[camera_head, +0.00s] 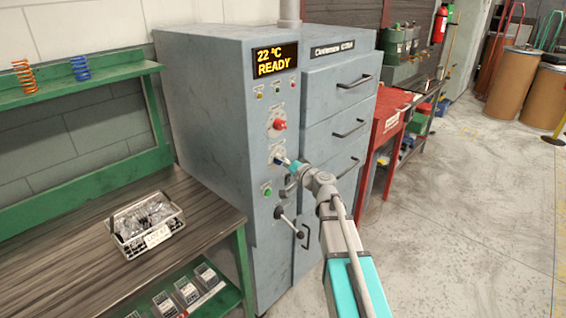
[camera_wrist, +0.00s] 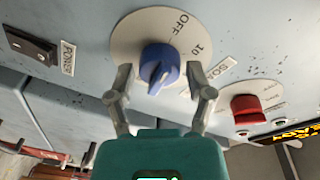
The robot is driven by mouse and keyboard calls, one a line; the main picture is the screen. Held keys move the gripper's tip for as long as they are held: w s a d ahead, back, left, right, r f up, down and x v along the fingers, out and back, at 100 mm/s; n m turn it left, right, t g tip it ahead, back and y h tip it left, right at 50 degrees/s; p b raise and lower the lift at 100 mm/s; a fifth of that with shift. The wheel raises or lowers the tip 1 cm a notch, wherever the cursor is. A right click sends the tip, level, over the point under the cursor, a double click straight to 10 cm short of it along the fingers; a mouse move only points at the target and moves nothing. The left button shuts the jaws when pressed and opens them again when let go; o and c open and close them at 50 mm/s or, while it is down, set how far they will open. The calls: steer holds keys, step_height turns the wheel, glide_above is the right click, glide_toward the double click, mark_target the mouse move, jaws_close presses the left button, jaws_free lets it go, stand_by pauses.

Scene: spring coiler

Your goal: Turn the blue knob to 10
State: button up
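The blue knob (camera_wrist: 160,66) sits on a round pale dial plate (camera_wrist: 128,40) on the cabinet's front. The plate bears the marks OFF and 10 at the knob's upper right in the wrist view. The knob's ridge runs roughly up and down there; I cannot tell for certain which mark it points at. My gripper (camera_wrist: 160,76) is open, with one fingertip on each side of the knob and visible gaps between. In the head view the blue knob (camera_head: 278,160) is partly hidden by my gripper (camera_head: 287,163).
The cabinet's display (camera_head: 275,59) reads 22 °C READY. A black lever (camera_head: 290,224) projects lower down.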

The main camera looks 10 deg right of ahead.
steer(key=c, duration=0.7)
steer(key=shift+m, duration=0.3)
steer(key=m+p, duration=0.1)
steer(key=m, duration=0.3)
steer(key=shift+r+m+g, duration=0.1)
steer(key=shift+m+g, duration=0.2)
steer(key=shift+g, duration=0.1)
steer(key=shift+m+g+p, duration=0.3)
steer(key=shift+m, duration=1.8)
steer(key=shift+w, duration=0.1)
steer(key=o, duration=1.2)
